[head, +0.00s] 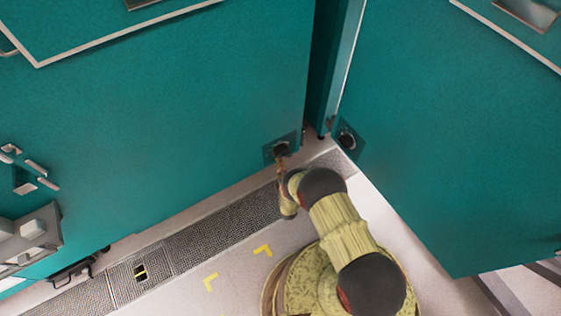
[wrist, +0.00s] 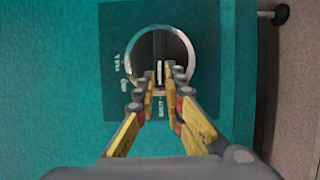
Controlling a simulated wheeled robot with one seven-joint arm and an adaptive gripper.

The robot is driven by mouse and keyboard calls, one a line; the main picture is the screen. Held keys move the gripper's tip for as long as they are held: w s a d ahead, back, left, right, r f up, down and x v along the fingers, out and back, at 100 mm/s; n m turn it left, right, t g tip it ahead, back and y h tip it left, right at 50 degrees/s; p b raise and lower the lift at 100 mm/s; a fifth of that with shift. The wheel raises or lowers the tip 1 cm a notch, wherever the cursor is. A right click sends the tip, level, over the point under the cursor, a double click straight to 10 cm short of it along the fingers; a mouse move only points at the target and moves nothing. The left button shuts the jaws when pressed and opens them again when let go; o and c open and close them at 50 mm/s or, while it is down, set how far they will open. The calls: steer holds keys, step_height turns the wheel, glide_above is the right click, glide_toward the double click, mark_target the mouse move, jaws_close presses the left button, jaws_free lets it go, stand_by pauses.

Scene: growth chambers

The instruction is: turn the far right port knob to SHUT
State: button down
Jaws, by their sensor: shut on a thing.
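The port knob sits in a round, silver-rimmed recess on a square teal plate (wrist: 112,30), low at the right end of the left teal chamber (head: 160,110). In the wrist view the knob (wrist: 159,70) shows as a thin upright bar inside the recess. Small white lettering stands left of the ring and below it; the lower word seems to read SHUT, and the left words are not clearly legible. My gripper (wrist: 160,76) reaches into the recess with its yellow fingers closed on the knob, whose sides they hide. In the head view my gripper (head: 281,160) meets this port.
A similar round port (head: 347,139) is on the right teal chamber, across a narrow gap. A floor grating (head: 220,225) runs along the left chamber's foot. Yellow corner marks (head: 262,250) lie on open pale floor. A handle and grey box (head: 32,235) project at far left.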

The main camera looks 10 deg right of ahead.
steer(key=c, duration=1.9)
jaws_free()
steer(key=s, duration=0.8)
steer(key=s+a, duration=0.1)
steer(key=s, duration=0.3)
steer(key=shift+f, duration=0.1)
